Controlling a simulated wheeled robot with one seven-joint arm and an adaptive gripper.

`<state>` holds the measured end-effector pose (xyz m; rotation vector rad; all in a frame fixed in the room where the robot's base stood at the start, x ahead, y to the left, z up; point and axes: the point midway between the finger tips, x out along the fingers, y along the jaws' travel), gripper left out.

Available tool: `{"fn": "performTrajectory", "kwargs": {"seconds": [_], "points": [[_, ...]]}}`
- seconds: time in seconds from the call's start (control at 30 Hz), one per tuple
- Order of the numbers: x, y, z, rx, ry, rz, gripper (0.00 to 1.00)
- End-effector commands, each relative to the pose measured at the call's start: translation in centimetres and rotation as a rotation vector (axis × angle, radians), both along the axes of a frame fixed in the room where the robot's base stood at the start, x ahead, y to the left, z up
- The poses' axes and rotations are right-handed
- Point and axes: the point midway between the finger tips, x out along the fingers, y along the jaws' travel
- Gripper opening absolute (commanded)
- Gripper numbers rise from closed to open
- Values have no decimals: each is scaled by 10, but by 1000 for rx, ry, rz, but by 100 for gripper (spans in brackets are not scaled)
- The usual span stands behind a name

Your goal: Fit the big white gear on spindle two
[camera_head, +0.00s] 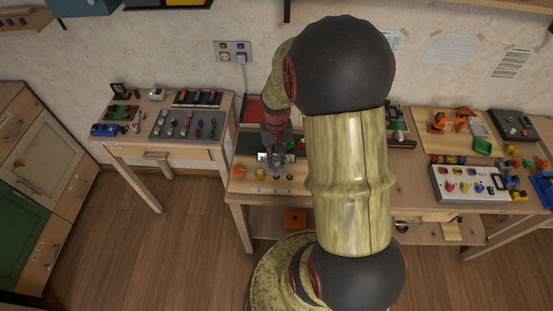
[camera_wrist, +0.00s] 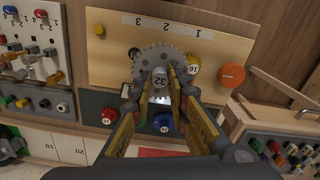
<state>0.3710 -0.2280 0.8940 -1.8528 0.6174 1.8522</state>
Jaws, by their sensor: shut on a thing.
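The big gear (camera_wrist: 163,62), pale grey with a hub marked 32, is between my fingertips in the wrist view. My gripper (camera_wrist: 161,84) is shut on its hub; it shows in the head view (camera_head: 272,155) over the left end of the workbench. The gear is over the wooden gear board (camera_wrist: 225,48), below the middle number of a strip marked 1, 2, 3 (camera_wrist: 167,25). The gear hides the spindle there, so I cannot tell whether it is around it or above it. A yellow gear marked 16 (camera_wrist: 192,68) is close on its right.

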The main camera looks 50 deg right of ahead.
Motion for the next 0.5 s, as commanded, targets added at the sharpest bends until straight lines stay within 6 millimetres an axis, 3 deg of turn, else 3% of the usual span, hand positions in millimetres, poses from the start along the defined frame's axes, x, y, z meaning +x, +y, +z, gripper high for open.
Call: {"fn": "performTrajectory", "kwargs": {"seconds": [0.5], "points": [[0,0,-40,0,0,-1,0]]}}
